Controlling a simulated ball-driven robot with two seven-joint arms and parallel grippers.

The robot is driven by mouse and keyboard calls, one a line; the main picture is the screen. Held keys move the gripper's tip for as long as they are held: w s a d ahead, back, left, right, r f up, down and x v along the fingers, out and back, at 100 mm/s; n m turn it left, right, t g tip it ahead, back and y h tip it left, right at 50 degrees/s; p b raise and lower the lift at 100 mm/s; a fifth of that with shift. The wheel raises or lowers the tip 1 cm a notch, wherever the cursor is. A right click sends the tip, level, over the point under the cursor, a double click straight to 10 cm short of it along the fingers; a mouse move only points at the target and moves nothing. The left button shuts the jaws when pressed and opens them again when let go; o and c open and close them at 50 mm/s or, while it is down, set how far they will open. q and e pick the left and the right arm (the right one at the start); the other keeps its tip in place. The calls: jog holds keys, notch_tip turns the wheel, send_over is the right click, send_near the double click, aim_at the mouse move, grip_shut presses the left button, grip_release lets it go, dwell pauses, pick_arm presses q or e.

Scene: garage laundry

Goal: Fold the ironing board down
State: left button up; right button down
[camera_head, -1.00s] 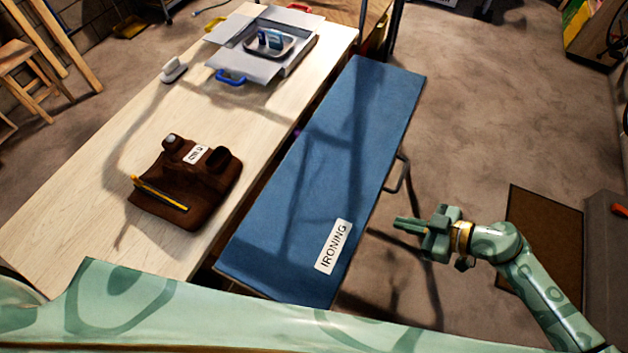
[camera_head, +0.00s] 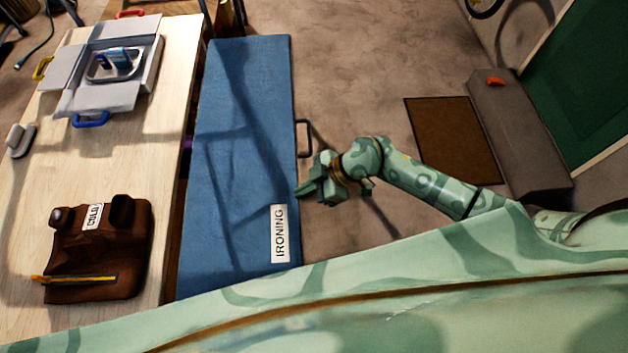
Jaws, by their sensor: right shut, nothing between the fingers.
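The ironing board (camera_head: 240,130) has a long blue top, raised and level, running alongside the wooden table. A white label reading IRONING (camera_head: 280,233) lies near its near right corner. A dark handle (camera_head: 304,138) sticks out from the board's right edge. My right gripper (camera_head: 303,192) is shut and empty, with its fingertips close to the board's right edge, nearer to me than the handle. I cannot tell whether the fingertips touch the edge. The board's legs are mostly hidden beneath it. My left gripper is not in view.
The wooden table (camera_head: 150,170) stands left of the board, holding a brown tool pouch (camera_head: 98,260) and an open box (camera_head: 140,88). A brown mat (camera_head: 452,138) and a grey step (camera_head: 515,145) lie at the right.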

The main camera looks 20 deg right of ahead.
jog(key=shift+f, duration=1)
jog(key=shift+f+b, duration=0.1)
jog(key=shift+b, duration=0.25)
